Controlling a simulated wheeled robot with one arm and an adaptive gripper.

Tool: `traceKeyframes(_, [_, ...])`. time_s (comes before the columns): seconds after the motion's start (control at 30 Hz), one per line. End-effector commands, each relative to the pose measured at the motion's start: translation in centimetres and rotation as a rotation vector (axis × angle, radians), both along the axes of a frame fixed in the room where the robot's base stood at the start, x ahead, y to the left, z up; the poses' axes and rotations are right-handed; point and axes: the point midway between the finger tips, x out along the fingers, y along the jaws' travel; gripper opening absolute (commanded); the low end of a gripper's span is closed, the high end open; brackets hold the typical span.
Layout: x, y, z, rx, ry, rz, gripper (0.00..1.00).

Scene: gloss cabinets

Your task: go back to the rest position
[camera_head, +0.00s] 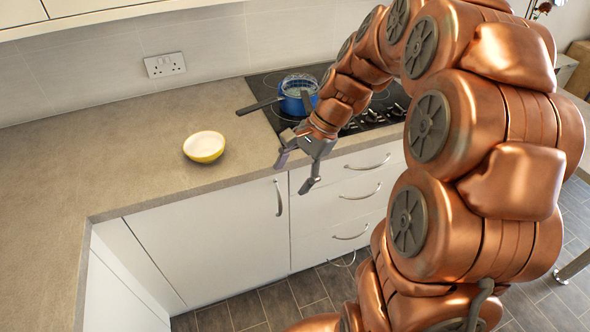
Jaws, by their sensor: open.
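My gripper (296,172) is open and empty. Its grey fingers are spread apart in front of the counter's front edge, in the picture near the cooktop's lower left corner and above the white drawers. My copper-coloured arm arches from the lower right up and over to it. The arm covers part of the cooktop and of the right side of the room.
A yellow bowl with a white inside (205,147) stands on the grey counter (120,140), left of my gripper. A blue pot (298,97) sits on the black cooktop (264,88), its handle pointing left. White drawers (335,205) are shut below. The left counter is clear.

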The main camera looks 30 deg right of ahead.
Motion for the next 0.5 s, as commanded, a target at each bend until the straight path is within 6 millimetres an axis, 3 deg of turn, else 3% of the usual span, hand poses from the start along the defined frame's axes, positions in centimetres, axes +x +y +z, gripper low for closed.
traceKeyframes(0.37, [0.0,0.0,0.0,0.0,0.0,0.001,0.73])
traceKeyframes(0.5, [-1.1,0.9,0.1,-0.02,-0.005,0.058,0.73])
